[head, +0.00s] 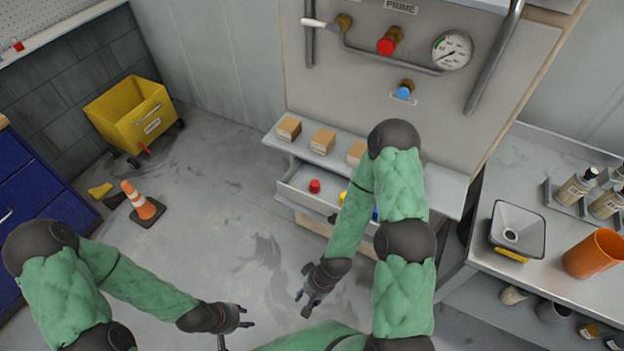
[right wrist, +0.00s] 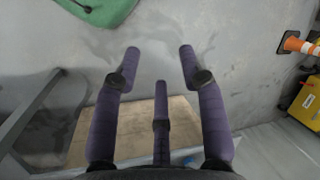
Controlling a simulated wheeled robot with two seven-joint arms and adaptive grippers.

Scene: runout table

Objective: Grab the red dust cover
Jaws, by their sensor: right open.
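A small red cap (head: 314,186), which looks like the red dust cover, stands in the pulled-out drawer (head: 300,197) below the wall panel. A yellow cap (head: 343,198) and a partly hidden blue cap (head: 375,214) are in the same drawer, by my right arm. My right gripper (head: 301,303) is open and empty, in front of and below the drawer. In the right wrist view its purple fingers (right wrist: 160,66) are spread, with nothing between them; the red cap does not show there. My left gripper (head: 246,317) looks open and empty, low over the floor.
Another red cap (head: 386,46) and a blue cap (head: 404,92) sit on panel fittings near a gauge (head: 452,50). Several cardboard boxes (head: 322,141) stand on the ledge above the drawer. A yellow cart (head: 131,115) and traffic cone (head: 142,205) are left.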

